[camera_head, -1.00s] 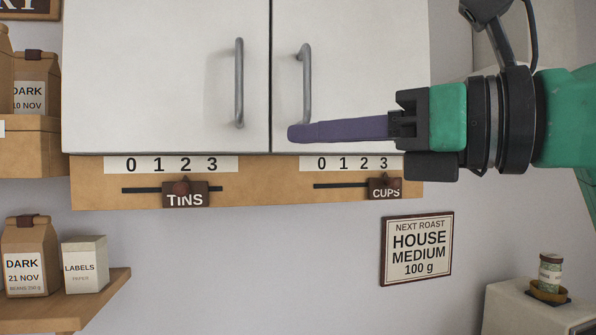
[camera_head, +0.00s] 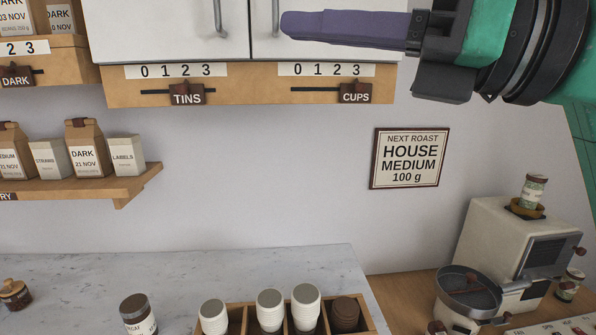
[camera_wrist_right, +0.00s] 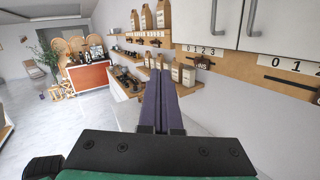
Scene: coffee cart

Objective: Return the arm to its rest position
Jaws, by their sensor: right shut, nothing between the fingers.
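My right arm comes in from the upper right in the head view. Its gripper (camera_head: 290,24) has purple fingers that point left, in front of the lower edge of the white cupboard doors (camera_head: 172,30). The fingers are shut together with nothing between them. In the right wrist view the same gripper (camera_wrist_right: 161,75) shows its two fingers side by side, pressed together and empty, with shelves and the room beyond. My left gripper is in neither view.
Below are a marble counter (camera_head: 230,268), a wooden crate (camera_head: 372,318) with several cups, and a dark-lidded jar (camera_head: 138,315). A cream machine (camera_head: 500,240) stands at right. The TINS slider (camera_head: 187,94) and CUPS slider (camera_head: 355,92) sit under the cupboard. A shelf (camera_head: 130,185) is at left.

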